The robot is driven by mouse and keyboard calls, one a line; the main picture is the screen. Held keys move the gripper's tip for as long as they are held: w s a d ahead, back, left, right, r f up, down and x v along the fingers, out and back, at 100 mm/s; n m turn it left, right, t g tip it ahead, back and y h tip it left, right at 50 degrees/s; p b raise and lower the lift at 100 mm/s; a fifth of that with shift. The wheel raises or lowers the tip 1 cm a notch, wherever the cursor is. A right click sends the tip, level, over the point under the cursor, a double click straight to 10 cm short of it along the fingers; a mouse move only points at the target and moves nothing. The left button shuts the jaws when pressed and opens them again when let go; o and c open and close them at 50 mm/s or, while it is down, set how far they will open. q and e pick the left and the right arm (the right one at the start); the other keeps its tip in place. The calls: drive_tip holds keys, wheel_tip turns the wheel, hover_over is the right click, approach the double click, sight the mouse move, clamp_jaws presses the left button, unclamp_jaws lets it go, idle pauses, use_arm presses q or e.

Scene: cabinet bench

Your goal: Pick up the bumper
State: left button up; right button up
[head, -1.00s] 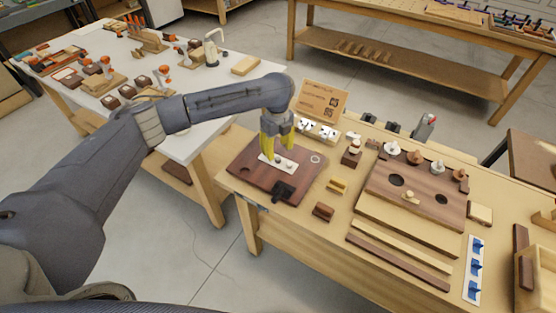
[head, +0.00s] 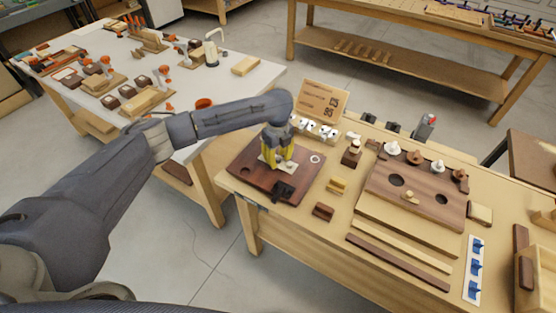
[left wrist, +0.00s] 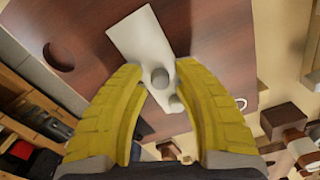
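A dark brown board (head: 245,172) lies on the near left end of the wooden bench, with a pale plate (head: 264,165) on it. In the left wrist view the plate (left wrist: 137,40) carries a short grey round knob (left wrist: 160,77), which I take to be the bumper. My left gripper (head: 277,163) points down over the plate. In the left wrist view its yellow fingers (left wrist: 163,68) are apart, one on each side of the knob, with gaps visible. Contact cannot be told. In the head view the fingers hide the knob. My right gripper is not in view.
A black part (head: 283,190) lies on the board's near edge. Small wooden blocks (head: 337,186) and a board with holes (head: 420,190) are to the right.

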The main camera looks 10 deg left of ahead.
use_arm(q)
clamp_jaws()
drive_tip(key=shift+r, duration=0.1)
